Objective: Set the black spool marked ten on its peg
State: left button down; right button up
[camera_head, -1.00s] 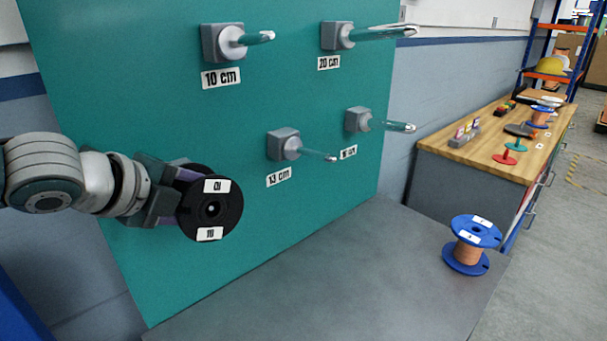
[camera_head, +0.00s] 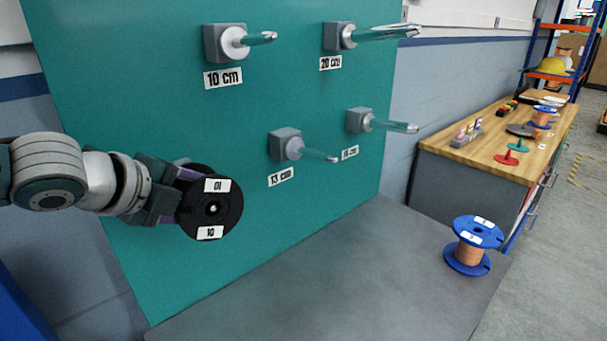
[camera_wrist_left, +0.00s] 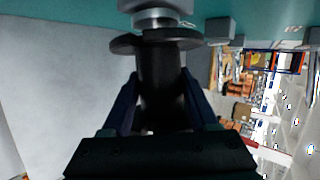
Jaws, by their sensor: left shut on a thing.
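The black spool (camera_head: 210,202), with white labels marked 10, is held in front of the teal board at the left. My left gripper (camera_head: 178,194) is shut on its core from the left side. In the left wrist view the fingers flank the spool's black core (camera_wrist_left: 161,80). Its board-side flange lies close to a silver collar (camera_wrist_left: 159,19) on a grey block. A pale spot shows in the spool's hole, so it appears to be around a peg there; the fit is mostly hidden. The peg labelled 10 cm (camera_head: 258,39) is bare, above the spool.
Bare pegs stick out at 20 cm (camera_head: 385,33), 13 cm (camera_head: 318,155) and a lower right label (camera_head: 395,126). A blue spool (camera_head: 468,258) stands on the grey table (camera_head: 350,275), otherwise clear. A wooden bench (camera_head: 495,150) with small items stands at the right.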

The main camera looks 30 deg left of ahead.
pick_arm(q)
jog(key=shift+w+a+f+b, duration=0.1)
jog(key=shift+w+a+b, duration=0.1)
jog(key=shift+a, duration=0.2)
jog(key=shift+w+a+b, duration=0.1)
jog(key=shift+a+b, duration=0.05)
jog(key=shift+a, duration=0.25)
jog(key=shift+a, duration=0.2)
jog(key=shift+c, duration=1.8)
grip_release()
jog(key=shift+a, duration=0.1)
jog(key=o, duration=0.4)
jog(key=shift+d, duration=0.2)
jog(key=shift+c, duration=0.2)
jog(key=shift+s+a+r+p, duration=0.15)
jog(key=shift+s+r+p, duration=0.1)
jog(key=shift+r+p, duration=0.25)
jog(key=s+a+r+p, duration=0.3)
jog(key=s+r+p, duration=0.1)
jog(key=p, duration=0.4)
jog(key=shift+s+r, duration=0.2)
jog(key=shift+s, duration=0.65)
